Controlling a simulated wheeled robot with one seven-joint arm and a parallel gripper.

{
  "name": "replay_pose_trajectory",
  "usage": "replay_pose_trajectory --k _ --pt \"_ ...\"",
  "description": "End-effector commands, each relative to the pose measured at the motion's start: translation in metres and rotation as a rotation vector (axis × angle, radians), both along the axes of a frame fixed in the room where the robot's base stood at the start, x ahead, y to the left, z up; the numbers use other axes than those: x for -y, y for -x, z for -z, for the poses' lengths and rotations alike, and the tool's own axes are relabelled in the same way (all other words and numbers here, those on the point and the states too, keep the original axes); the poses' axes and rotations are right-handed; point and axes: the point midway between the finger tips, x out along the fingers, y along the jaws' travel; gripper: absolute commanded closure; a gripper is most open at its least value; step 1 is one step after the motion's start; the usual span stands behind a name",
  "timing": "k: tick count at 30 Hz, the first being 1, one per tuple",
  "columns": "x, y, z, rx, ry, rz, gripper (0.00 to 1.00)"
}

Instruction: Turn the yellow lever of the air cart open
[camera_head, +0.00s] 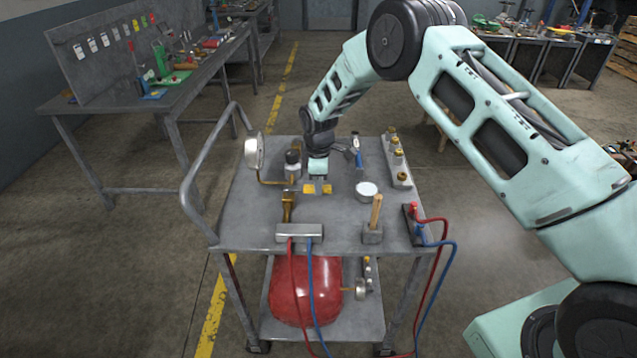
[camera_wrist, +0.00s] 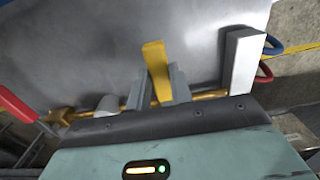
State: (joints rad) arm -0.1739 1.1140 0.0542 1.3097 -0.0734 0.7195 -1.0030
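The air cart (camera_head: 345,225) stands in the middle of the head view. Its yellow lever (camera_wrist: 155,62) rises from a brass pipe (camera_wrist: 207,95) in the wrist view. My gripper (camera_wrist: 160,88) is around the lever, with one grey finger close against each side and no clear gap. In the head view, my gripper (camera_head: 317,182) is low over the cart top, and yellow parts (camera_head: 309,189) show beside it. A metal block (camera_wrist: 242,58) sits at the right end of the pipe, with red and blue hoses behind it. The lever's base is partly hidden by the fingers.
A round gauge (camera_head: 254,153) stands at the cart's left edge. A wooden-handled hammer (camera_head: 373,234), a round tin (camera_head: 367,190) and a brass-fitted block (camera_head: 398,162) are on the top. A red tank (camera_head: 303,290) sits below. A workbench (camera_head: 150,104) is at the left.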

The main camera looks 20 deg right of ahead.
Motion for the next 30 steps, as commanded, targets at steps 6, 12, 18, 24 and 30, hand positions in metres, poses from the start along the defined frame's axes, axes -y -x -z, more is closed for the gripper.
replay_pose_trajectory --k 6,12,18,24,30 --pt "0.000 0.001 0.000 0.001 0.000 0.015 1.00" --pt "-0.003 0.008 0.001 -0.001 0.002 0.092 1.00" --pt "-0.009 0.020 0.001 0.001 0.001 0.241 1.00" --pt "-0.019 0.033 0.001 0.000 0.001 0.429 1.00" --pt "-0.032 0.044 0.001 0.000 0.001 0.619 1.00"
